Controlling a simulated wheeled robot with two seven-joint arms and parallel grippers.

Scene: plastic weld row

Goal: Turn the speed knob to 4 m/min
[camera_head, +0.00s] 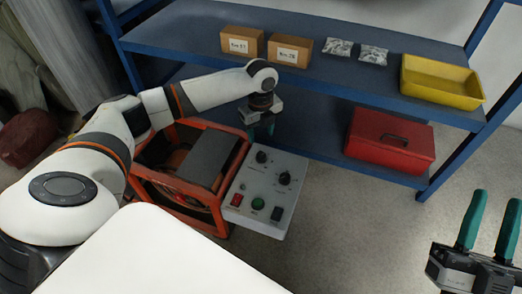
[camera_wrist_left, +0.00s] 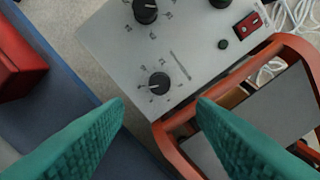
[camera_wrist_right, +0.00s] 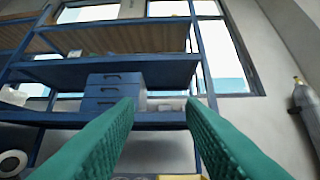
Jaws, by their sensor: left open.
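The grey control panel (camera_head: 243,195) carries two black knobs, a far-left one (camera_head: 261,156) and a near-right one (camera_head: 284,178). The left wrist view shows one knob (camera_wrist_left: 159,83) near the panel edge and another (camera_wrist_left: 145,10) at the top. Their labels are too small to read, so I cannot tell which is the speed knob or its setting. My left gripper (camera_head: 262,130) is open and empty, just beyond the panel's far edge. In the left wrist view its fingertips (camera_wrist_left: 160,102) flank the nearer knob, apart from it. My right gripper (camera_head: 496,202) is open and empty, far right.
The panel is on an orange-framed machine (camera_head: 150,188), also holding a red switch (camera_head: 236,200) and green button (camera_head: 258,203). A blue shelf (camera_head: 330,75) behind bears boxes (camera_head: 290,50), a yellow tray (camera_head: 440,93) and a red toolbox (camera_head: 375,150). Floor right of the panel is clear.

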